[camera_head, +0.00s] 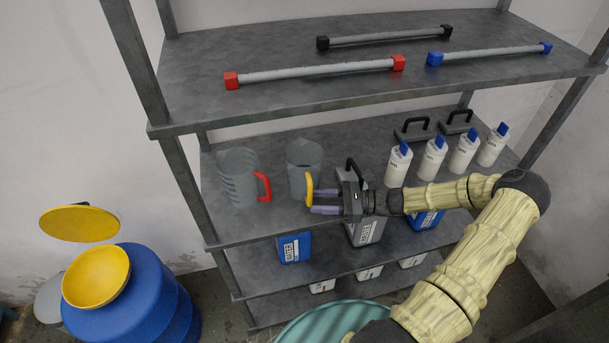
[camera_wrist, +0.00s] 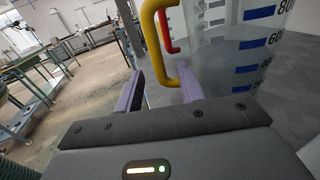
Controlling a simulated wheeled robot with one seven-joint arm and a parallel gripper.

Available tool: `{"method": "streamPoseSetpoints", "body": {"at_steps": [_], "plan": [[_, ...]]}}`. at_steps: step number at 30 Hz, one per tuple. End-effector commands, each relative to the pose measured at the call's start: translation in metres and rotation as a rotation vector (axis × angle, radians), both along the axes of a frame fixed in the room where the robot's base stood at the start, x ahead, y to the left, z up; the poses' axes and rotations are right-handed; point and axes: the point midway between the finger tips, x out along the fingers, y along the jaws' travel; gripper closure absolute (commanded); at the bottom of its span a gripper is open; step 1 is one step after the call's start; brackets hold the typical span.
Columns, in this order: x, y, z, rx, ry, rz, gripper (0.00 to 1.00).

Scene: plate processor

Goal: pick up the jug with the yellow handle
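The jug with the yellow handle (camera_head: 303,160) is grey and translucent and stands upright on the middle shelf. Its yellow handle (camera_head: 309,188) points toward the front of the shelf. My gripper (camera_head: 312,202) comes from the right, with its purple fingers pointing left at the handle. In the wrist view, my gripper (camera_wrist: 160,92) is open, and the lower part of the yellow handle (camera_wrist: 175,78) reaches down toward the space between the fingers. The jug (camera_wrist: 235,45) with blue marks fills the upper right. I cannot tell whether the fingers touch the handle.
A jug with a red handle (camera_head: 240,178) stands left on the same shelf. Several white bottles (camera_head: 433,158) with blue caps stand to the right. The upper shelf (camera_head: 200,55) holds three bars. A blue barrel (camera_head: 150,300) with a yellow funnel (camera_head: 95,277) stands lower left.

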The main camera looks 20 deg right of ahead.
Motion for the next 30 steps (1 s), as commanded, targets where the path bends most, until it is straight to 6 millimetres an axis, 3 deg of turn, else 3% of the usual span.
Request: {"method": "streamPoseSetpoints", "body": {"at_steps": [10, 20, 30], "plan": [[0.001, 0.005, 0.002, 0.002, 0.0, 0.001, 0.61], [0.013, 0.046, 0.004, 0.001, 0.001, 0.002, 0.61], [0.014, 0.048, 0.002, 0.0, 0.0, -0.002, 0.61]]}}
